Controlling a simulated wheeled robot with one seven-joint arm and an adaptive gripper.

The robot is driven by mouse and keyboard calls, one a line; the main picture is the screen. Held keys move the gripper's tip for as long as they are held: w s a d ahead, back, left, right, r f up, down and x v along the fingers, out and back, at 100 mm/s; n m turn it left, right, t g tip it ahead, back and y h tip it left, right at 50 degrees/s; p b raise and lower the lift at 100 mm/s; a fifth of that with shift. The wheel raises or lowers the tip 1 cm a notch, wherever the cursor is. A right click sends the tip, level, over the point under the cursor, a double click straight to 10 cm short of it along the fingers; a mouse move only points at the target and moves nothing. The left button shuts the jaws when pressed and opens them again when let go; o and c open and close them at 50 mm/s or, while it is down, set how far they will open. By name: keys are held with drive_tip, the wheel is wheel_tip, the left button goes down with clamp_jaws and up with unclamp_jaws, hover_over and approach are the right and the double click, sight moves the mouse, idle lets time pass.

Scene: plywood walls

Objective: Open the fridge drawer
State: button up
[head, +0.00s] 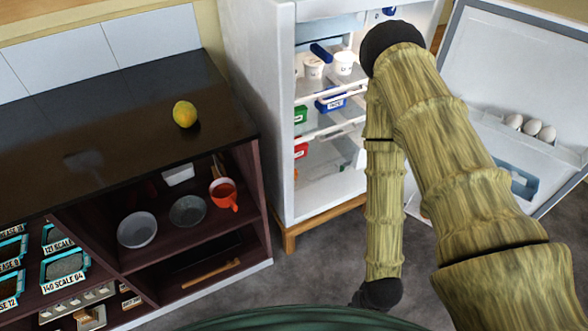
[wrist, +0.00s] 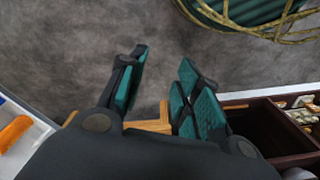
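The fridge (head: 245,90) stands in the middle of the head view, its door (head: 500,60) swung wide open to the right. Inside are lit shelves with white cups, a blue box (head: 331,104), and green and red packages at the left. My arm covers the right part of the interior, and I cannot make out a drawer clearly. In the wrist view my gripper (wrist: 155,85) is open and empty, its two teal-padded fingers apart over the floor. The fridge's wooden base (wrist: 150,125) shows beyond and between them. The fingers cannot be made out in the head view.
A dark counter (head: 90,120) with a lemon (head: 185,114) stands left of the fridge, with bowls and a red-orange pot (head: 224,193) on the shelf below. Eggs (head: 530,127) sit in the door rack. Grey floor (head: 320,260) is clear before the fridge.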

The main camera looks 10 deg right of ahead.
drive_tip(key=w+a+f+m+t+y+b, duration=0.1)
drive_tip(key=w+f+m+t+b, duration=0.1)
drive_tip(key=w+f+b, duration=0.5)
drive_tip(key=w+a+f+m+t+y+b, duration=0.15)
drive_tip(key=w+f+b, duration=0.25)
drive_tip(key=w, duration=0.5)
drive_tip(key=m+t+y+b, duration=0.3)
drive_tip(key=m+t+b, duration=0.75)
drive_tip(key=b, duration=2.05)
approach(324, 175)
drive_tip(key=f, duration=0.1)
drive_tip(key=shift+n, duration=0.4)
drive_tip(key=b+x, duration=0.4)
drive_tip(key=x, duration=0.5)
drive_tip(key=shift+r, duration=0.1)
drive_tip(key=shift+w+a+b, duration=0.25)
drive_tip(key=shift+w+b, duration=0.15)
drive_tip(key=shift+w, duration=0.35)
